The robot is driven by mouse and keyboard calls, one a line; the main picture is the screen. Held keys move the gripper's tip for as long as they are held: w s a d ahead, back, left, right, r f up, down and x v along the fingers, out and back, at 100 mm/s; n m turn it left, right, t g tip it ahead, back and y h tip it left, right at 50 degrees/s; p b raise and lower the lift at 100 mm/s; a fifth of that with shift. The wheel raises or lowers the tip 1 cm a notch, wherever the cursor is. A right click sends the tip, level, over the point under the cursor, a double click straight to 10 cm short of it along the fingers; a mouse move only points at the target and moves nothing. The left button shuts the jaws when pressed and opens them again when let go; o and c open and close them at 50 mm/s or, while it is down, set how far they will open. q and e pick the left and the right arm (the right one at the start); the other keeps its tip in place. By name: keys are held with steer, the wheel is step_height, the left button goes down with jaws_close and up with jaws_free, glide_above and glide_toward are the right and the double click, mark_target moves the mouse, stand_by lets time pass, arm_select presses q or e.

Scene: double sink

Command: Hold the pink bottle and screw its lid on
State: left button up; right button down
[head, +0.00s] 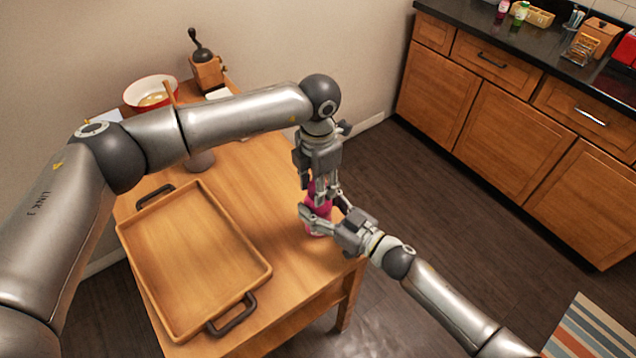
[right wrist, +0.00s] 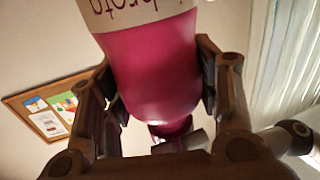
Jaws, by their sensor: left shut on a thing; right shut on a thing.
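The pink bottle (head: 317,226) is at the right edge of the wooden table, partly hidden by my grippers. My right gripper (head: 322,213) is shut around its body. In the right wrist view the bottle (right wrist: 150,65) fills the middle, upside down in the picture, with a finger against each side. My left gripper (head: 321,192) reaches down from above and is shut on the pink lid (head: 312,188) over the bottle's top. In the right wrist view the lid (right wrist: 172,128) shows at the bottle's narrow end, in line with it. I cannot tell whether its thread is engaged.
A wooden tray (head: 128,232) with dark handles lies on the table, left of the bottle. A red-and-white bowl (head: 133,97) and a coffee grinder (head: 207,73) stand at the back. A counter (head: 480,50) with bottles and boxes is far right, beyond open floor.

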arm_select(q)
steer(key=m, duration=1.2)
steer(key=shift+m, duration=0.4)
steer(key=o, duration=1.2)
steer(key=shift+r, duration=0.1)
arm_select(e)
steer(key=shift+c, duration=2.1)
jaws_free()
arm_select(q)
step_height(320, 180, up, 12)
steer(key=shift+f, duration=0.1)
arm_select(e)
steer(key=v, duration=1.2)
